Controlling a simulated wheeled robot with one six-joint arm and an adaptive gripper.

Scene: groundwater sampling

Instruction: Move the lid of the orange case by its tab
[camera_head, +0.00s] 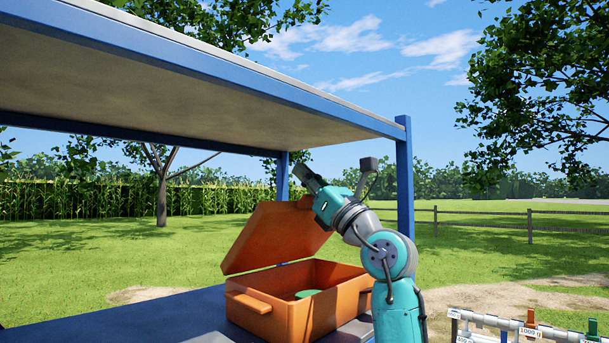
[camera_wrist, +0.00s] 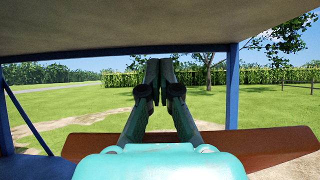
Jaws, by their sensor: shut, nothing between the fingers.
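The orange case (camera_head: 285,308) stands on the blue table. Its lid (camera_head: 274,238) is raised and tilted back, so the case is open at the front. Something green (camera_head: 307,293) lies inside. My gripper (camera_head: 303,172) is above the lid's upper edge at its right side, pointing up and to the left. In the wrist view my gripper's fingers (camera_wrist: 159,66) are together with nothing between them, and a strip of the orange lid (camera_wrist: 275,146) shows below and behind them. The lid's tab cannot be made out; my arm covers the lid's upper right corner.
A blue-framed canopy (camera_head: 200,62) hangs low over the table, with a post (camera_head: 404,175) just right of my arm. The tabletop (camera_head: 150,318) left of the case is clear.

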